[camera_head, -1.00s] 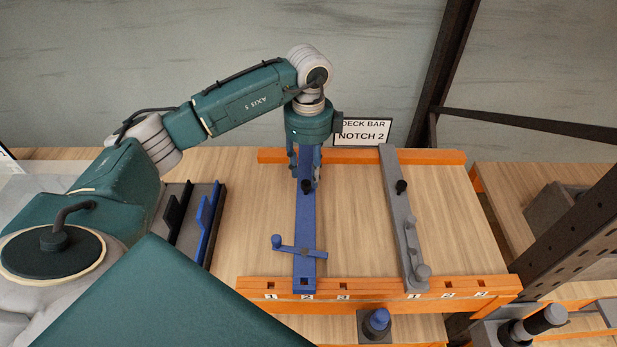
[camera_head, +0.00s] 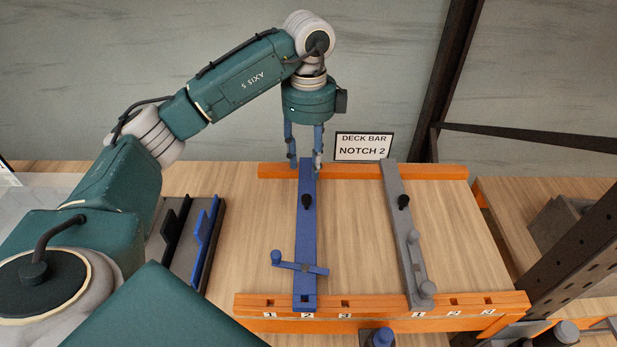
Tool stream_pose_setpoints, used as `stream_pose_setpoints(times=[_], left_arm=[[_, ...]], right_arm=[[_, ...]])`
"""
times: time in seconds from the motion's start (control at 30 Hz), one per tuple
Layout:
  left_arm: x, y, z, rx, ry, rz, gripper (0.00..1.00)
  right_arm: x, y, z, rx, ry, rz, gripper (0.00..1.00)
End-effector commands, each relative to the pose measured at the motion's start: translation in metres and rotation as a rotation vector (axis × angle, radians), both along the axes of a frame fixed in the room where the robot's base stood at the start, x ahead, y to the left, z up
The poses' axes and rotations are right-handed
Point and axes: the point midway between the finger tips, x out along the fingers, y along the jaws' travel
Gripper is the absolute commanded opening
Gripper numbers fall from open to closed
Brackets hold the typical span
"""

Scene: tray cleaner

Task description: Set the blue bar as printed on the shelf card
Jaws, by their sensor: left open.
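The blue bar (camera_head: 306,235) lies across the orange front rail (camera_head: 385,304) and back rail (camera_head: 350,171). Its near end lies at the left-hand label 2, between labels 1 and 3. A black knob and a blue cross handle sit on top of it. The shelf card (camera_head: 363,146) reads "DECK BAR NOTCH 2". My left gripper (camera_head: 305,161) is open, its fingers pointing down on either side of the bar's far end; whether they touch it I cannot tell. My right gripper is not in view.
A grey bar (camera_head: 407,240) lies to the right, at the right-hand label 1. A dark rack with a blue piece (camera_head: 202,240) stands left of the rails. A dark upright post rises at the back right. The wood between the two bars is clear.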

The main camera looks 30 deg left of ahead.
Motion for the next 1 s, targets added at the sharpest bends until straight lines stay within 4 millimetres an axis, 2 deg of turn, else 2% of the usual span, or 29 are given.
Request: stream_pose_setpoints(times=[0.03,0.17,0.27,0.37,0.6,0.8,1.0], left_arm=[[0.000,0.001,-0.014,0.001,-0.003,0.001,0.40],[-0.002,0.003,-0.013,0.001,-0.001,0.001,0.40],[-0.003,0.004,-0.016,0.001,0.002,0.001,0.40],[-0.004,0.004,-0.028,0.001,0.005,0.002,0.40],[-0.005,0.003,-0.074,0.001,0.006,0.001,0.40],[-0.004,0.003,-0.103,0.001,0.004,0.001,0.40],[-0.003,0.003,-0.115,0.000,0.001,0.001,0.40]], right_arm=[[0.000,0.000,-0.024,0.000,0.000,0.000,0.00],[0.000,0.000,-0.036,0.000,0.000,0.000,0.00],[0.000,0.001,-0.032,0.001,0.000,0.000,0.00],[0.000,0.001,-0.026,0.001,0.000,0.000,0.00],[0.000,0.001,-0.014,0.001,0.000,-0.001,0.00],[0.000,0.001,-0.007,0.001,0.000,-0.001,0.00],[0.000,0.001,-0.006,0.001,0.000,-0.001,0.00]])
